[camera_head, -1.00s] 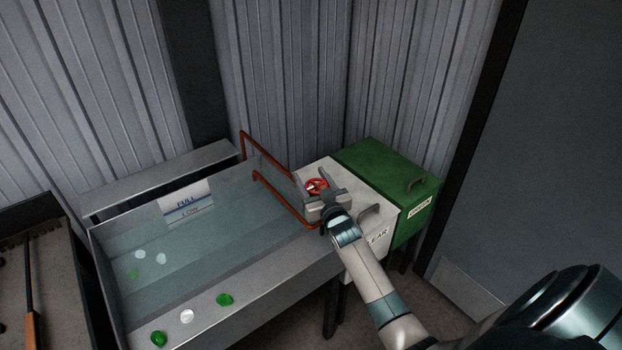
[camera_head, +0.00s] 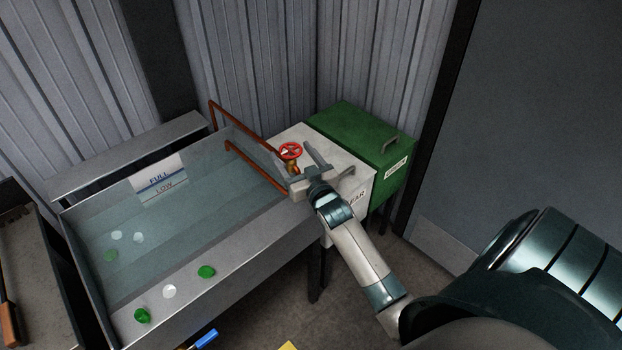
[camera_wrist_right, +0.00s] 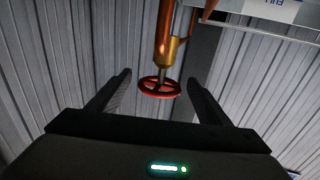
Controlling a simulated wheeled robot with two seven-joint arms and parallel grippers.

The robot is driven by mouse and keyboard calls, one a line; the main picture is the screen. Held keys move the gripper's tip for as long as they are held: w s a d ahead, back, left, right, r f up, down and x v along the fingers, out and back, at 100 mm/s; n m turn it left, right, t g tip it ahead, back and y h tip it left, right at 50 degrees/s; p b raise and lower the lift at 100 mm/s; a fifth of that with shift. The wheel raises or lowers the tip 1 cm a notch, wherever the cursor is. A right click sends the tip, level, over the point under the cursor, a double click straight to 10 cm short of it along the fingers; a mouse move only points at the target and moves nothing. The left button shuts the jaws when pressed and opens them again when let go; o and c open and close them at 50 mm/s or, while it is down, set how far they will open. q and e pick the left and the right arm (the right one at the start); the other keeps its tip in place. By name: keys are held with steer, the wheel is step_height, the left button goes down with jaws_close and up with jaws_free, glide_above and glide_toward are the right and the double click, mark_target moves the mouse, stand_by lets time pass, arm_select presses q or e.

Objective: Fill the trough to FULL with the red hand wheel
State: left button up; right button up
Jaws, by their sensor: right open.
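The red hand wheel (camera_head: 291,151) sits on a brass valve beside the trough's right end, joined to copper pipe. It also shows in the right wrist view (camera_wrist_right: 159,88), ahead of and between the open fingers, without visible contact. The trough (camera_head: 170,262) is a long metal tank with clear-looking water and a FULL/LOW level plate (camera_head: 158,178) on its back wall. The water surface appears near the plate's lower part; its exact level is hard to tell. My right gripper (camera_head: 304,170) is open and empty, just right of and in front of the wheel. My left gripper is out of view.
A white bin (camera_head: 345,172) and a green bin (camera_head: 362,137) stand right of the valve, close to my right gripper. Copper pipes (camera_head: 242,122) run beside the wheel. Green and clear pieces (camera_head: 206,272) lie on the trough's front ledge. Corrugated walls close off the back.

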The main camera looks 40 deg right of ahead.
steer(key=s+a+b, duration=0.2)
steer(key=s, duration=0.9)
steer(key=shift+a+b, duration=0.15)
steer(key=shift+b, duration=0.2)
